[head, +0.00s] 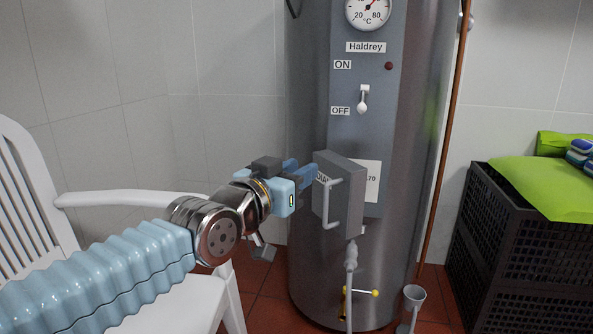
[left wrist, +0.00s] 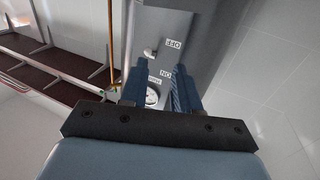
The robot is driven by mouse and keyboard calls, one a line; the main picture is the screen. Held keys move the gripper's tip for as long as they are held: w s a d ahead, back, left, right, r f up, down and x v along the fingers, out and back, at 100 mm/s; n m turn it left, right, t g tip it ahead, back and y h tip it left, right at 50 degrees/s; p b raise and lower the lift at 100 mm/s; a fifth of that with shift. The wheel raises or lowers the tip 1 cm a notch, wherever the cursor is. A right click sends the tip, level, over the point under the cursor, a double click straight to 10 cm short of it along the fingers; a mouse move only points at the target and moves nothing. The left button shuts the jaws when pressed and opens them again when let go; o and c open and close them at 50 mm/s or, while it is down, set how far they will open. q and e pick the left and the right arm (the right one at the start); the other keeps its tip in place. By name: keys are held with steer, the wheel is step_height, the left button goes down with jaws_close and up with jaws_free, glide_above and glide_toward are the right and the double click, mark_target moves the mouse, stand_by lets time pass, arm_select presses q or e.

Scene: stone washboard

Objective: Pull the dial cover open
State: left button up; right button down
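The dial cover (head: 340,195) is a grey box with a white bar handle (head: 327,205) on its front, on the lower part of the boiler's grey panel. A white label (head: 372,180) shows partly behind its right side; I cannot tell how far the cover stands open. My left gripper (head: 303,173) is at the cover's left, close to its upper left edge; contact is unclear. In the left wrist view its two blue fingers (left wrist: 160,85) are apart, with nothing held between them. My right gripper is not in view.
The steel boiler (head: 305,265) carries a temperature gauge (head: 368,10) and a switch (head: 363,98) above the cover. A white chair (head: 185,300) stands at left, black crates (head: 520,250) at right.

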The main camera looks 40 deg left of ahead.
mark_target(345, 203)
arm_select(q)
steer(key=shift+c, duration=0.5)
steer(key=shift+w+d, duration=0.2)
steer(key=shift+w, duration=0.1)
steer(key=shift+c, duration=1.2)
steer(key=w+d+f+g+p, duration=0.1)
steer(key=w+d+g, duration=0.1)
steer(key=w+d+f+m+g+h+p, duration=0.1)
steer(key=w+d+g, duration=0.1)
steer(key=w+d+f+g+p, duration=0.1)
steer(key=w+d+g+p, duration=0.1)
steer(key=shift+w+d+m+h, duration=0.2)
steer(key=shift+w+m+h, duration=0.1)
steer(key=shift+h, duration=0.1)
jaws_close()
steer(key=w+d+n+g+y+p, duration=0.3)
steer(key=d+n+g+y+p, duration=0.15)
steer(key=g+y, duration=0.3)
steer(key=shift+m+g+h, duration=0.25)
steer(key=shift+m+g, duration=0.1)
steer(key=x, duration=0.4)
steer(key=b+x, duration=0.1)
steer(key=x, duration=0.4)
steer(key=shift+a+f, duration=0.1)
steer(key=shift+a, duration=0.35)
steer(key=a, duration=0.2)
steer(key=shift+s+a, duration=0.15)
steer(key=shift+a, duration=0.1)
steer(key=shift+s+a, duration=0.1)
steer(key=shift+a, duration=0.7)
